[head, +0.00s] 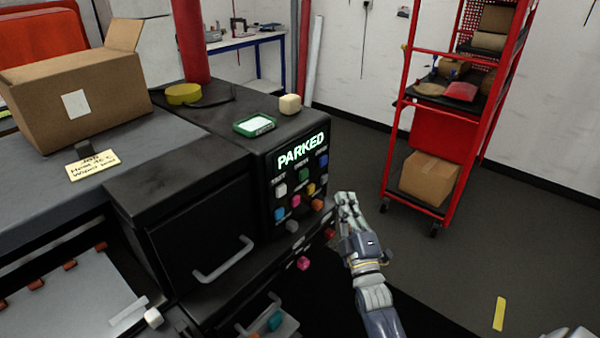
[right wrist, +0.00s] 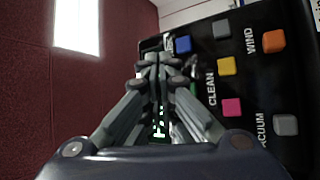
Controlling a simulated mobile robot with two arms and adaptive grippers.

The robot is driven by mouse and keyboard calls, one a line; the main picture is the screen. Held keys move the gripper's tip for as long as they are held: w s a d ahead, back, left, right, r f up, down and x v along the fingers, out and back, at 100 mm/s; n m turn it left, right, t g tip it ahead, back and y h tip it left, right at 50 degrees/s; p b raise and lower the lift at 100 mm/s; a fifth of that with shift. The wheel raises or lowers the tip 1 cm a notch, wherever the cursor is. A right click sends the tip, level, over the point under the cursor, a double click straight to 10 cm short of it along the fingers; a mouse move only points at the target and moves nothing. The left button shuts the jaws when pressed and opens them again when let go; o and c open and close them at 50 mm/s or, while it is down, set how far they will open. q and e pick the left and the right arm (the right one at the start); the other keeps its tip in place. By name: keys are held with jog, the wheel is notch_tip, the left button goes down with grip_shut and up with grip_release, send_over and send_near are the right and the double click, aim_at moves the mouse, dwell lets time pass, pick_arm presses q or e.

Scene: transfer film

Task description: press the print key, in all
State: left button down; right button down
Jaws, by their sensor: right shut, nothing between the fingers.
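A black machine's key panel (head: 268,196) faces right, with a lit display (head: 301,150) reading "PARKED". Coloured keys sit below it: white (head: 280,190), green (head: 303,174), blue (head: 322,160), pink (head: 296,200), yellow (head: 311,189) and orange (head: 317,204). Their labels are too small to read in the head view. My right gripper (head: 345,197) is shut and empty, just right of the panel. In the right wrist view its fingers (right wrist: 158,62) partly cover the panel beside a blue key (right wrist: 183,44). "CLEAN", "WIND" and "VACUUM" read there; no print label is legible. My left gripper is out of view.
A green-framed device (head: 254,125) and a cream block (head: 290,104) rest on the machine top. A handle (head: 224,262) and a magenta knob (head: 303,263) stick out below. A red shelf cart (head: 408,125) stands at right. Dark floor between is clear.

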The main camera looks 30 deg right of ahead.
aim_at(304, 174)
jog(key=shift+s+d+r+h, duration=0.1)
jog(key=shift+d+r+h, duration=0.15)
jog(key=shift+r, duration=0.5)
jog(key=shift+a, duration=0.1)
jog(key=w+a+b, duration=0.3)
jog(key=w, duration=0.5)
jog(key=shift+a, duration=0.15)
jog(key=shift+w+a+b, duration=0.1)
jog(key=shift+w+b, duration=0.1)
jog(key=shift+b, duration=0.1)
dwell(0.8)
jog(key=shift+w+a, duration=0.1)
jog(key=shift+w, duration=0.15)
